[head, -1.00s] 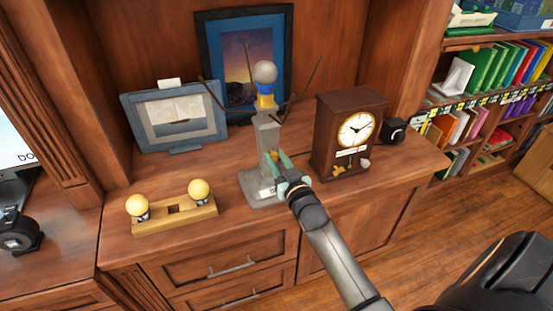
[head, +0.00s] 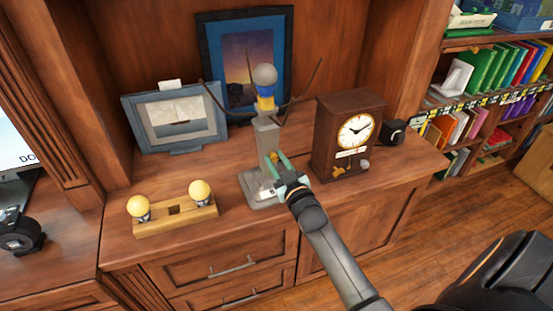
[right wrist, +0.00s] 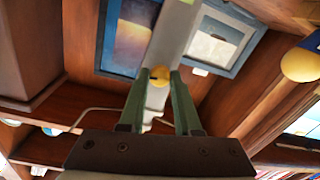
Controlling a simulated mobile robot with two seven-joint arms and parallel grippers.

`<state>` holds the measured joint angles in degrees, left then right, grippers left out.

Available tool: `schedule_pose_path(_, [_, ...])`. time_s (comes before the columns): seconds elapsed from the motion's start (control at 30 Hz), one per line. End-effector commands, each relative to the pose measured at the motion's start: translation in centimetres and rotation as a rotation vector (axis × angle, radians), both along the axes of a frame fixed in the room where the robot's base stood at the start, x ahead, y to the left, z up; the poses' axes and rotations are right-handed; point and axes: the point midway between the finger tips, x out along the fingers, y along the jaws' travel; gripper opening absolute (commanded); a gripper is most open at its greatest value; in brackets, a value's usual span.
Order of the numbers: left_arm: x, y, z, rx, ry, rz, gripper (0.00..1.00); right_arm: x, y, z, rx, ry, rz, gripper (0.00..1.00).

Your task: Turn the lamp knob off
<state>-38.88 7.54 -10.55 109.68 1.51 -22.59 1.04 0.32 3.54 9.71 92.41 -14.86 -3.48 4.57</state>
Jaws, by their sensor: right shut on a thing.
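The lamp (head: 267,135) is a grey post on a flat base, with a blue and yellow socket and a grey, unlit-looking bulb (head: 264,76) on top. It stands on the wooden cabinet. Its small yellow knob (right wrist: 159,76) sits on the post, between my right fingertips in the right wrist view. My right gripper (head: 276,163) has green fingers and reaches the front of the post from the lower right. It is shut on the knob, which the fingers partly hide in the head view. My left gripper is not in view.
A brown clock (head: 349,133) stands close on the right of the lamp. A wooden holder (head: 174,217) with two yellow bulbs is at the left front. Framed pictures (head: 176,117) stand behind. Thin dark branches (head: 302,88) spread around the lamp top.

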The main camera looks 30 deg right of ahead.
Motion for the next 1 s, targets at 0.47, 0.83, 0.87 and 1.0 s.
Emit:
schedule_pose_path(0.47, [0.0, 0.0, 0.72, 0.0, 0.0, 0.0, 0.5, 0.02, 0.12, -0.08, -0.443, 0.084, 0.0, 0.0])
schedule_pose_path(0.83, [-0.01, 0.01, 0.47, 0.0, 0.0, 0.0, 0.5, 0.03, 0.16, -0.21, -0.789, 0.148, 0.0, 0.0])
schedule_pose_path(0.87, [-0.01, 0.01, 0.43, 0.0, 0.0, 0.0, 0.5, 0.03, 0.16, -0.21, -0.819, 0.154, 0.0, 0.0])
schedule_pose_path(1.0, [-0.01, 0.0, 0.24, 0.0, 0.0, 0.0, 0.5, 0.03, 0.18, -0.24, -0.945, 0.177, 0.0, 0.0])
